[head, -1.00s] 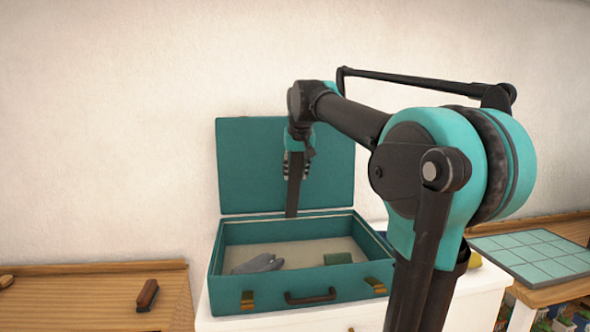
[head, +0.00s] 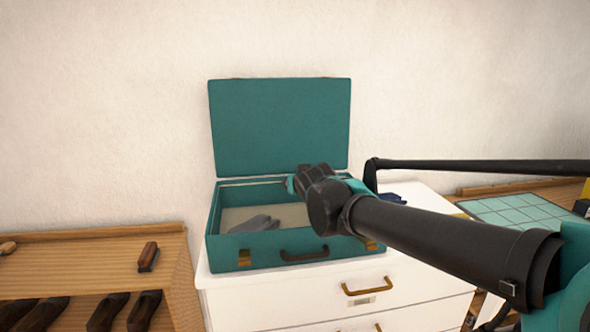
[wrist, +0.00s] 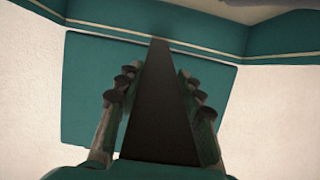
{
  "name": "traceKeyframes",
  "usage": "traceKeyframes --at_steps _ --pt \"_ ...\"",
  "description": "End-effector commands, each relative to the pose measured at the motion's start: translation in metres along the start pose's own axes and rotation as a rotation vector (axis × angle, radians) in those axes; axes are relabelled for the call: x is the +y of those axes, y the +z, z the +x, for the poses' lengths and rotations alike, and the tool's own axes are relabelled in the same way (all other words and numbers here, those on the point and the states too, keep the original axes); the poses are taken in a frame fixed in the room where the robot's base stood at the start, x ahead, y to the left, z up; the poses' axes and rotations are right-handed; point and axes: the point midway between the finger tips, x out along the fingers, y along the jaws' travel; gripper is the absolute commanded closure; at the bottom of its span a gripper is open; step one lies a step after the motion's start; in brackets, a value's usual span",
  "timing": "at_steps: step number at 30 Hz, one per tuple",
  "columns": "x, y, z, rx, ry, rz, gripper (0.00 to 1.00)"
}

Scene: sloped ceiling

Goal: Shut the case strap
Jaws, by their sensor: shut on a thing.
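The teal case (head: 228,258) lies open on a white chest of drawers, its lid (head: 280,125) raised upright at the back. A long dark strap (wrist: 160,130) runs between the fingers of my gripper (wrist: 157,80) in the wrist view. My gripper is shut on this strap. The strap's far end reaches the case's pale-lined rim, and the lid's inner face also shows in the wrist view (wrist: 85,85). In the head view my wrist hangs over the case's right half and hides the gripper and strap.
A grey glove-like thing (head: 255,223) lies in the case. The case front has a dark handle (head: 304,257) and brass clasps (head: 244,258). White drawers (head: 300,300) stand below. A wooden bench (head: 90,270) with a brush (head: 148,256) is at left, a tiled board (head: 510,215) at right.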

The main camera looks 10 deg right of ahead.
Motion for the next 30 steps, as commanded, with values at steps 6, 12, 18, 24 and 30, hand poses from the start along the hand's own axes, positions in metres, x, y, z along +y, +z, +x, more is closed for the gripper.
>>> traceKeyframes --at_steps 6,12,18,24,30 --pt "-0.001 0.023 0.002 0.088 -0.001 -0.002 1.0" --pt "0.0 0.038 0.004 0.156 -0.001 -0.001 1.0" --pt "0.0 0.05 0.007 0.209 0.0 -0.002 1.0" --pt "0.0 0.058 0.009 0.245 -0.001 0.0 1.0" --pt "0.0 0.062 0.01 0.264 0.0 0.0 1.0"
